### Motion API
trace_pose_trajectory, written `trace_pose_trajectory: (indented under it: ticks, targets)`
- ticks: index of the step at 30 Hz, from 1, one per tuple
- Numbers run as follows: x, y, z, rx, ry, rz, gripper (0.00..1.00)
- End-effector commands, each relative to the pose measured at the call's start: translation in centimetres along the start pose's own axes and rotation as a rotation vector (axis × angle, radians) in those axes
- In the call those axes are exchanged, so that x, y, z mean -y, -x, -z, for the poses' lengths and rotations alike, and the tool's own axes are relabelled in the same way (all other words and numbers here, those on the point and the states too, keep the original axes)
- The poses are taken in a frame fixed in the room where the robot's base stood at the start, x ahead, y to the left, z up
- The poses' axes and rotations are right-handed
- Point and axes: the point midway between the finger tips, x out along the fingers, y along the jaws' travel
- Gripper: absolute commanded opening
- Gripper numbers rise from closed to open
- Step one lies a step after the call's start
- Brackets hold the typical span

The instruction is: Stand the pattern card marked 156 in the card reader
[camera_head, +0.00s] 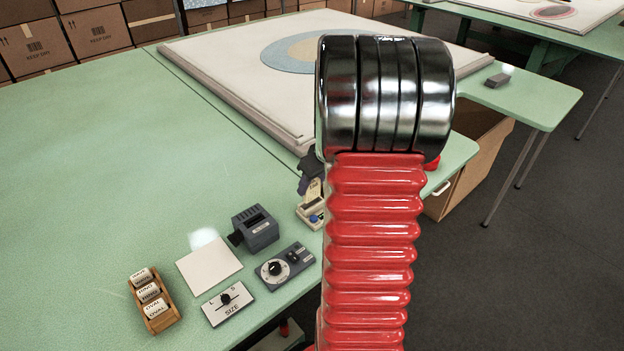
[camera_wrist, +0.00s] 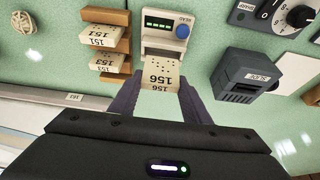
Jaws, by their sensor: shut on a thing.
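The cream pattern card marked 156 (camera_wrist: 158,76) is between the fingers of my gripper (camera_wrist: 159,86) in the wrist view, its number and punched dots facing the camera. The pale card reader (camera_wrist: 164,28), with a green-lit display, the label READ and a blue button, is right behind the card. The card overlaps the reader's near end; I cannot tell whether its lower edge sits in the slot. In the head view my gripper (camera_head: 309,173) is just above the reader (camera_head: 304,214), partly hidden by my red arm.
A wooden rack (camera_wrist: 110,76) with cards 151 and 153 stands left of the reader in the wrist view. The dark SLIDE unit (camera_wrist: 243,75) and a dial box (camera_wrist: 283,15) are to its right. The head view shows a SIZE plate (camera_head: 228,302) and a wooden label holder (camera_head: 162,318).

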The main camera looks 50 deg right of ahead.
Motion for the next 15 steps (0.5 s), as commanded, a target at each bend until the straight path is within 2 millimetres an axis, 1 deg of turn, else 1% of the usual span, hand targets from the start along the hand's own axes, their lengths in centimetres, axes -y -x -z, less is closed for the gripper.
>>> trace_pose_trajectory:
  ticks: [15]
  targets:
    - [0.1,-2.4,-0.9,0.000,0.000,0.000,0.21]
